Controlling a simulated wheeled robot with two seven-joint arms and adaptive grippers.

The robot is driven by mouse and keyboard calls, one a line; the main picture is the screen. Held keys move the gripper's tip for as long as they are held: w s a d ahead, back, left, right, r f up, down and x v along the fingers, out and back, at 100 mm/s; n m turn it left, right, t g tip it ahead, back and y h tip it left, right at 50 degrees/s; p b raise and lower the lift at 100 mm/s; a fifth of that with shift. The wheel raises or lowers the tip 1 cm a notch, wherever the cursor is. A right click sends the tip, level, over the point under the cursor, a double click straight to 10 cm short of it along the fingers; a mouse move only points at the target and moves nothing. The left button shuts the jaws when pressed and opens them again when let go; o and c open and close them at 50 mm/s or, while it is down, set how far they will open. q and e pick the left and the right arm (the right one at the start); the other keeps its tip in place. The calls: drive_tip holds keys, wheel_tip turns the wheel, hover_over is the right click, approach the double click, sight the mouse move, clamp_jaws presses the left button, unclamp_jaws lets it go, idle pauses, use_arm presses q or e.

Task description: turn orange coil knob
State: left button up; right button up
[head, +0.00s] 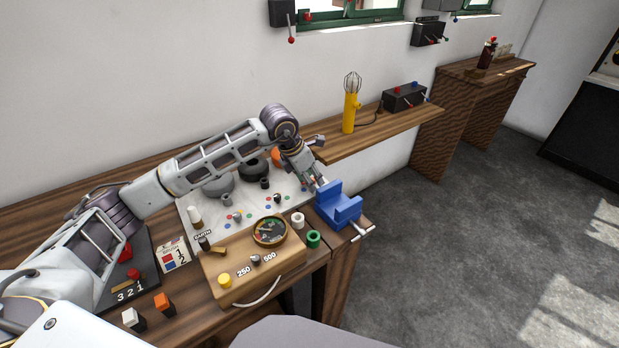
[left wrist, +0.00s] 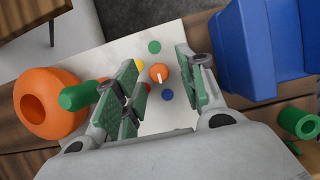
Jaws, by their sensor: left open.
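In the left wrist view a small orange knob (left wrist: 160,74) with a white pointer line sits on a pale panel (left wrist: 112,52), ringed by green, yellow, red and blue dots. A large orange coil (left wrist: 45,102) stands to its left; in the head view the coil (head: 276,155) is mostly hidden behind my arm. My left gripper (left wrist: 159,70) is open, and the knob shows between its green-padded fingers; I cannot tell whether they touch it. In the head view this gripper (head: 318,180) is at the panel's right end, and the knob is hidden. My right gripper is not in view.
A blue vise (head: 338,204) stands close to the right of my left gripper. A wooden meter box (head: 255,284) with a dial is in front of the panel. Grey coils (head: 219,185) and other knobs are to the left. A yellow caged lamp (head: 350,112) stands on the shelf behind.

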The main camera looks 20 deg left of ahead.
use_arm(q)
drive_tip(key=shift+c, duration=0.5)
clamp_jaws()
